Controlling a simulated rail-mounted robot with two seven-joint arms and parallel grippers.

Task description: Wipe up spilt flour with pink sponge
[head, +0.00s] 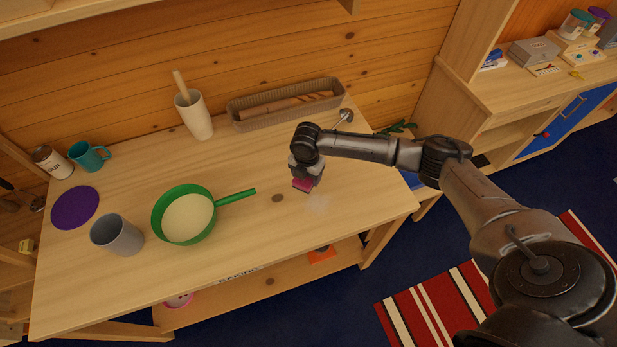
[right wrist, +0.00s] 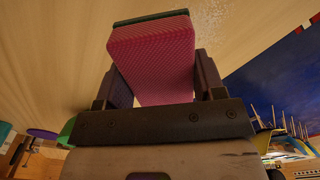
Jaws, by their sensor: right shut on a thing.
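The pink sponge (head: 303,185) is between the fingers of my right gripper (head: 305,175), over the right part of the wooden table. In the right wrist view the sponge (right wrist: 155,60) is a pink block with a dark green layer at its far end, and my right gripper (right wrist: 165,85) is shut on it. Spilt flour (head: 319,203) shows as a faint whitish patch on the table, just right of and below the sponge. Flour (right wrist: 207,14) also shows as pale specks at the top of the right wrist view. Whether the sponge touches the table I cannot tell. My left gripper is out of view.
On the table (head: 250,245) stand a green pan (head: 187,217), a grey cup (head: 117,236), a purple disc (head: 75,208), a teal mug (head: 90,156), a white holder (head: 195,116) and a woven basket (head: 287,103). The table's front right is clear.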

